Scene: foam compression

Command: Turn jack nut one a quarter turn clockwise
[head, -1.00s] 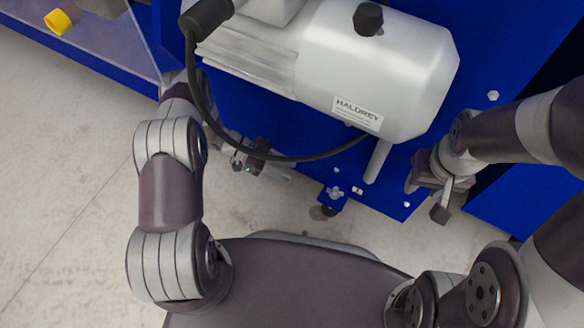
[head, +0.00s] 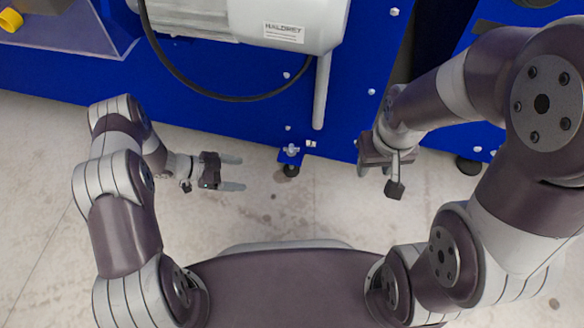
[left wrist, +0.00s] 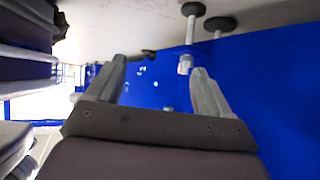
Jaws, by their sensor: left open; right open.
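A jack nut (head: 291,151), small and silvery, sits on a blue bracket at the machine's lower front edge in the head view, above a dark foot (head: 291,170). Which number it carries cannot be read. My left gripper (head: 238,173) is open and empty, left of the bracket and apart from it, fingers pointing right. In the left wrist view a silvery nut-like fitting (left wrist: 185,64) shows between the open fingers (left wrist: 159,66), nearer the right one. My right gripper (head: 378,170) is open near the machine's front edge, right of the bracket.
The blue machine base (head: 230,95) carries a grey motor (head: 315,20) with a black cable (head: 215,95) looping down. A grey bar (head: 321,95) hangs above and right of the bracket. Dark-footed posts (left wrist: 218,24) show in the left wrist view. Floor (head: 250,215) before the machine is clear.

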